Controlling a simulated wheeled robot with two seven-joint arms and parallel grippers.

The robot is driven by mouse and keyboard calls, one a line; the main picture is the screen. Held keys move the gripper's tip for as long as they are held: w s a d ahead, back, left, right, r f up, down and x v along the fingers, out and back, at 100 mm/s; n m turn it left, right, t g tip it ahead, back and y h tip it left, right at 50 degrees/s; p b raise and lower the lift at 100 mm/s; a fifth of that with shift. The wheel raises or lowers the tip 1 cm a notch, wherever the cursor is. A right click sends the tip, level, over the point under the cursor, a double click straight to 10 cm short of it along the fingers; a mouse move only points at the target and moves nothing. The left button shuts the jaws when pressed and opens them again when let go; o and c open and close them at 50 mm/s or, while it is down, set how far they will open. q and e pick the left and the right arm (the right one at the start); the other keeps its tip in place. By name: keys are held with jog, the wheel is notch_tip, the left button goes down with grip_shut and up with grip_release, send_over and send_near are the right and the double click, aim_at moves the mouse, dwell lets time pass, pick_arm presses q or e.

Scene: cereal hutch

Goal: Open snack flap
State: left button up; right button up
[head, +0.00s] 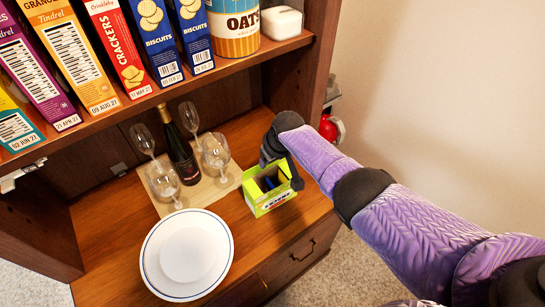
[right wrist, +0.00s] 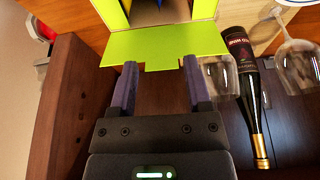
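The lime-green snack box (head: 270,205) stands on the counter near its right edge. Its top is open in the head view, with dark blue contents visible inside. In the right wrist view, a wide green flap (right wrist: 163,48) with a small tab spreads out from the box opening toward my right gripper (right wrist: 162,72). The two fingers are apart, with the tab between their tips; I cannot tell whether they touch the flap. In the head view my right gripper (head: 279,152) is at the box's far side and partly hides it. My left gripper is not in view.
A wine bottle (head: 179,147) and several glasses stand on a wooden board (head: 207,190) left of the box. Stacked plates (head: 187,256) sit at the front. A shelf (head: 130,112) with cereal and snack boxes hangs above. The counter's right edge is close to the box.

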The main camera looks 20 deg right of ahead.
jog(key=shift+o, duration=1.1)
jog(key=p+v, duration=0.6)
jog(key=v, duration=0.4)
jog(key=shift+p, duration=0.4)
jog(key=shift+f, duration=0.1)
jog(key=shift+c, duration=0.3)
